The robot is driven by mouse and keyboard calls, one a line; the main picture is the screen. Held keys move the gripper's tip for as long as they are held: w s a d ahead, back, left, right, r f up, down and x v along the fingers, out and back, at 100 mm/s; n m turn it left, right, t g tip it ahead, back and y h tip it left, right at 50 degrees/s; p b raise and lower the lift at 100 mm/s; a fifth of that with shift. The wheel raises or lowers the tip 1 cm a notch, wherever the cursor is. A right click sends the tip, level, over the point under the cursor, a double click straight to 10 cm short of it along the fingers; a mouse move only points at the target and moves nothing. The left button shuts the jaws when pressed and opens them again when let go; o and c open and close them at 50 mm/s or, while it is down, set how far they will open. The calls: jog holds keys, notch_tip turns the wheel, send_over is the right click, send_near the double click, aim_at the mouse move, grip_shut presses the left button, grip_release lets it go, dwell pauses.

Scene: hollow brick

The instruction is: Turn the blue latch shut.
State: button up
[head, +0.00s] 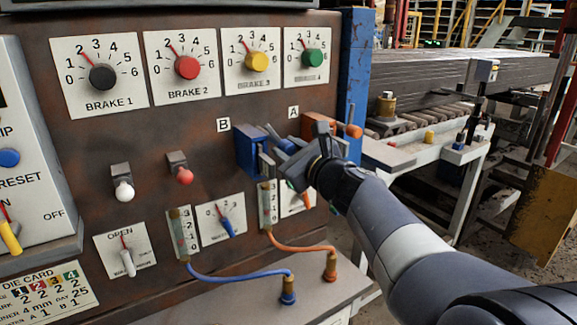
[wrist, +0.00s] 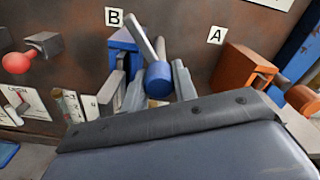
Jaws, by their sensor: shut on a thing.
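The blue latch is a blue box (head: 249,150) on the brown panel beside the label B. In the wrist view the box (wrist: 122,42) is at upper left, and a grey lever with a round blue knob (wrist: 159,80) slants down to the right from it. My gripper (head: 277,146) reaches in from the right in the head view. In the wrist view its grey fingers (wrist: 159,88) stand on both sides of the blue knob, shut on it. The head view hides most of the lever and knob behind the gripper.
An orange latch (head: 318,126) beside label A is close to the right of my gripper. A red knob (head: 184,175) and a white knob (head: 123,189) stick out at left. Blue and orange cables (head: 300,246) run below. Brake dials (head: 256,61) are above.

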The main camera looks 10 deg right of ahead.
jog(key=n+b, duration=0.6)
jog(key=b, duration=0.1)
jog(key=shift+f, duration=0.3)
jog(key=n+b, duration=0.1)
jog(key=n, duration=0.1)
jog(key=n+b, duration=0.2)
jog(key=shift+r+n+b, duration=0.2)
jog(key=shift+n+b, duration=0.1)
jog(key=shift+r, duration=0.1)
jog(key=o, duration=0.7)
jog(key=shift+d, duration=0.1)
jog(key=b+v, duration=0.1)
jog(key=v, duration=0.9)
jog(key=shift+s, duration=0.4)
